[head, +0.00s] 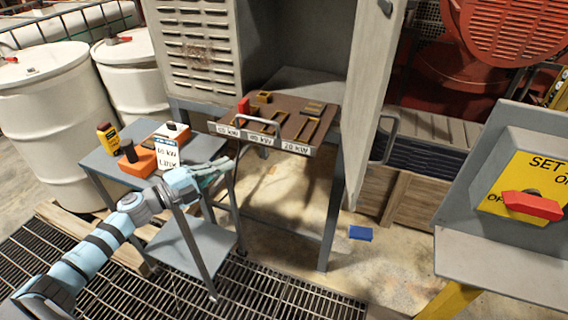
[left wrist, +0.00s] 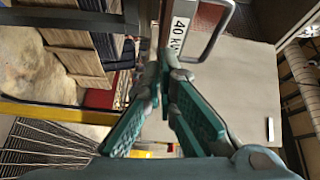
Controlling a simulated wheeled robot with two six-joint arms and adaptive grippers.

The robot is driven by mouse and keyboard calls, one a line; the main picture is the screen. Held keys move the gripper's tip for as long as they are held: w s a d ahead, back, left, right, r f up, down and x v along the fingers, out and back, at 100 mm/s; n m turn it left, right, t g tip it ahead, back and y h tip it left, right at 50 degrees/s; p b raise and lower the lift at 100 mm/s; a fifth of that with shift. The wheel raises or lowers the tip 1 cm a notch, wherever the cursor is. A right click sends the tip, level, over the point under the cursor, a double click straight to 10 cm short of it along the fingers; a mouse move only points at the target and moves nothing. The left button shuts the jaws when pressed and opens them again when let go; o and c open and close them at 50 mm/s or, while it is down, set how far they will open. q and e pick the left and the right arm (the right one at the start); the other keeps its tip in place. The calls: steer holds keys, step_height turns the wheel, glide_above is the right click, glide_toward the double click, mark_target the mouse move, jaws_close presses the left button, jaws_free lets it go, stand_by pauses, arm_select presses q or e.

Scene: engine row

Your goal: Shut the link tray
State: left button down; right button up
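The link tray (head: 290,104) is a brown drawer pulled out of the grey cabinet, holding several brass-coloured links and a red piece. Its front strip carries labels, with 40 kW and 20 kW readable, and a metal handle (head: 258,121). My left gripper (head: 232,163) is below and in front of the tray's left part. In the left wrist view its fingertips (left wrist: 165,68) are together with nothing visible between them. The tray's handle (left wrist: 218,38) shows just beyond and right of them, beside the 40 kW label (left wrist: 180,28); contact is unclear. My right gripper is out of view.
The cabinet door (head: 372,100) stands open right of the tray. A small side table (head: 205,148) holds orange and black items and a LINK card (head: 167,157). A switch panel (head: 520,190) with a red knob stands right. A blue block (head: 360,233) lies on the floor.

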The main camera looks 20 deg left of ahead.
arm_select(q)
steer(key=s+d+r+m+g+h, duration=0.25)
steer(key=s+d+m+h, duration=0.2)
steer(key=d, duration=0.25)
steer(key=p, duration=0.2)
glide_toward(303, 152)
steer(key=s+d, duration=0.1)
steer(key=d, duration=0.2)
steer(key=w, duration=0.4)
steer(key=shift+w+d+r+b, duration=0.15)
steer(key=shift+w+r+b, duration=0.1)
steer(key=shift+b, duration=0.15)
steer(key=shift+s, duration=0.1)
